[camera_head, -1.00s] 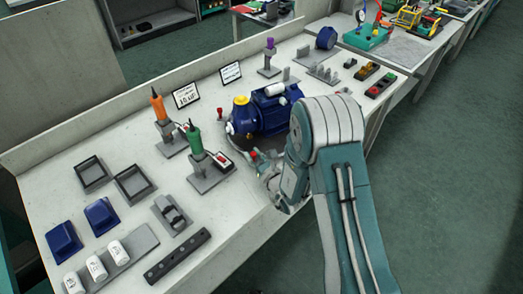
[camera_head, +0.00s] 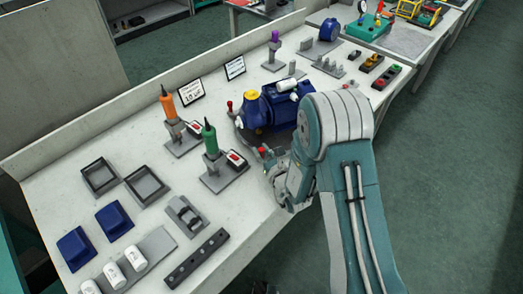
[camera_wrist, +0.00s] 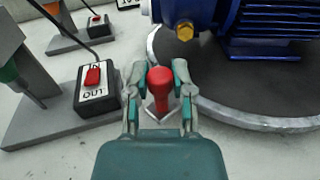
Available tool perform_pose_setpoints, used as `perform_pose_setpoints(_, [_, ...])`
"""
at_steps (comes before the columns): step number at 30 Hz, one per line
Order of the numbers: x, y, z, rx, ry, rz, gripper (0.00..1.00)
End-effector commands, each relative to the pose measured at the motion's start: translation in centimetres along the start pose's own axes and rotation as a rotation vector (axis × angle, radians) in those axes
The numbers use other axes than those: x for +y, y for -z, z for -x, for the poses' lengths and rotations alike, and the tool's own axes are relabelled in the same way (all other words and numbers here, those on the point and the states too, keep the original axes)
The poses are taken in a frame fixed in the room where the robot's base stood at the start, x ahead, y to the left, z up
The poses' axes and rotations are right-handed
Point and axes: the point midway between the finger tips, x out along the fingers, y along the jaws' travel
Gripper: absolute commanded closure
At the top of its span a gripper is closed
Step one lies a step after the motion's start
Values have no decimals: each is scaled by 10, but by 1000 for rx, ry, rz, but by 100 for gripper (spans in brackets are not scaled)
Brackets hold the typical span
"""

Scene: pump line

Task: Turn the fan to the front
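The blue motor-pump unit (camera_head: 272,108), with a yellow cap, sits on a round dark turntable (camera_wrist: 275,88) with a pale rim. I cannot clearly make out which end is the fan. A red knob (camera_wrist: 159,84) stands at the turntable's left edge in the wrist view; it also shows in the head view (camera_head: 264,150). My gripper (camera_wrist: 160,78) has its fingers close on both sides of this knob and appears shut on it. In the head view my arm hides part of the turntable and my gripper. A second red knob (camera_head: 230,105) stands at the turntable's far left.
A switch box (camera_wrist: 98,88) marked IN and OUT, with a red rocker, stands left of my gripper on a grey stand. Green (camera_head: 210,141) and orange (camera_head: 168,104) tools stand upright nearby. Trays, blue blocks and white cylinders lie at the bench's near left.

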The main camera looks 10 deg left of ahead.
Motion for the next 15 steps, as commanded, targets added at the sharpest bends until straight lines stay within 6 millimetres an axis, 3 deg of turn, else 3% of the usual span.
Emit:
perform_pose_setpoints(1, [0,1,0,2,1,0,48])
perform_pose_setpoints(2, [0,1,0,1,1,0,35])
perform_pose_setpoints(15, [0,0,4,0,1,1,35])
